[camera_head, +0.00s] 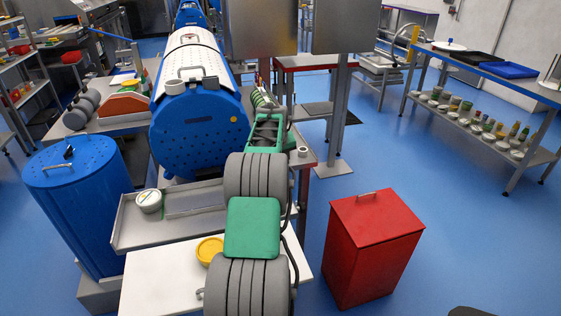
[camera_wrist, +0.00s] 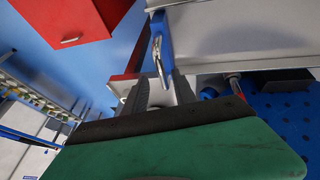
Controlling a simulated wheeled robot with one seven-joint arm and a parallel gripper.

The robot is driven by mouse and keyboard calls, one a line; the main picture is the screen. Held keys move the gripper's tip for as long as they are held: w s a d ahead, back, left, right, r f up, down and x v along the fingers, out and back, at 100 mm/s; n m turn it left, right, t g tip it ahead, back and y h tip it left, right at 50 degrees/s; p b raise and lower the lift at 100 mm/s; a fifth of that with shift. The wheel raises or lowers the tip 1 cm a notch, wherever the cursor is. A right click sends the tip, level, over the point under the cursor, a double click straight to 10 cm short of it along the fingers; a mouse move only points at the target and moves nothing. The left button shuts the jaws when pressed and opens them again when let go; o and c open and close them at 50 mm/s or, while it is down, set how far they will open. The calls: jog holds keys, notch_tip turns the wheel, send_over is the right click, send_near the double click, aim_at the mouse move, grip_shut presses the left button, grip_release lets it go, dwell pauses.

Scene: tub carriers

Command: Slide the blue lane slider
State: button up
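In the wrist view a blue upright piece (camera_wrist: 161,30) with a silver looped handle (camera_wrist: 158,58) stands at top centre, against a pale metal edge. It looks like the blue lane slider. My gripper (camera_wrist: 160,82) shows below it as two dark fingers set apart. The handle's lower end reaches toward the gap between the fingertips; I cannot tell whether they touch it. In the head view my grey and green arm reaches forward past the worktable, and it hides the fingers. I cannot pick out the slider there.
A blue perforated drum (camera_head: 199,130) lies beside my arm, and a blue upright drum (camera_head: 72,185) stands at left. A grey tray (camera_head: 190,212) and a yellow bowl (camera_head: 209,250) are close to my arm. A red bin (camera_head: 372,245) stands at right. Open floor lies beyond it.

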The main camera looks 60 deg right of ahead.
jog(key=v, duration=0.7)
jog(key=shift+a+r+b, duration=0.2)
jog(key=shift+r+b, duration=0.1)
jog(key=shift+b, duration=0.1)
